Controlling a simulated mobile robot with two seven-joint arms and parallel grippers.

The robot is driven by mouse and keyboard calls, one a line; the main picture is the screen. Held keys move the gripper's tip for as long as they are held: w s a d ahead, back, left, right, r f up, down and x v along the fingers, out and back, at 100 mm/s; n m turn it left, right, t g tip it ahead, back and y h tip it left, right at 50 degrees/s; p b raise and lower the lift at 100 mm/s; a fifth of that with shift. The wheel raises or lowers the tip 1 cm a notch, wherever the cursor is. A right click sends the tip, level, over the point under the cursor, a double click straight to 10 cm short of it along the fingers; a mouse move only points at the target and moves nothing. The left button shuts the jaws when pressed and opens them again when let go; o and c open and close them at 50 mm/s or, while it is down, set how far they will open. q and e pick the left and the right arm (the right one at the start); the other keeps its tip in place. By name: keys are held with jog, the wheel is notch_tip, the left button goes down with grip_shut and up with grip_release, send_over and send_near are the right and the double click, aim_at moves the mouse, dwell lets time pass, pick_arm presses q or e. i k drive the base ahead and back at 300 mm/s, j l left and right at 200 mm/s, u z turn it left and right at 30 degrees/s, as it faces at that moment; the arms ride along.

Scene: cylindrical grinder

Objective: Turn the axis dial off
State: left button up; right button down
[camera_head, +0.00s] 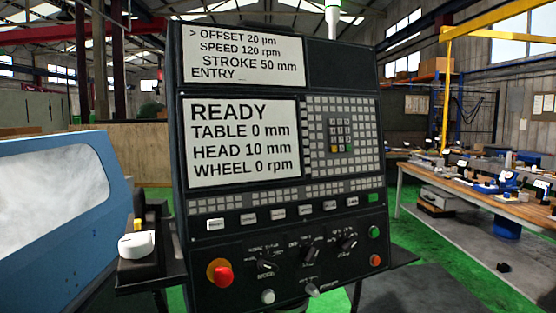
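A black control cabinet (340,75) stands upright in front of me. Its lower panel carries a row of three black rotary dials: a left dial (267,265), a middle dial (311,254) and a right dial (348,243). The small labels above them are too blurred to read, so I cannot tell which is the axis dial or its setting. A dark side shelf at the left holds a white round knob (137,244) with a small yellow part (137,225) behind it. Neither of my grippers is in view.
Near the dials are a red emergency knob (222,275), green (374,232) and red (375,260) buttons, a white button (268,296) and a small lever (312,290). The lower screen (243,142) reads READY. A blue machine (85,185) stands left, a cluttered workbench (440,186) right.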

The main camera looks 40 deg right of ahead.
aim_at(308, 253)
jog(key=z, duration=1.35)
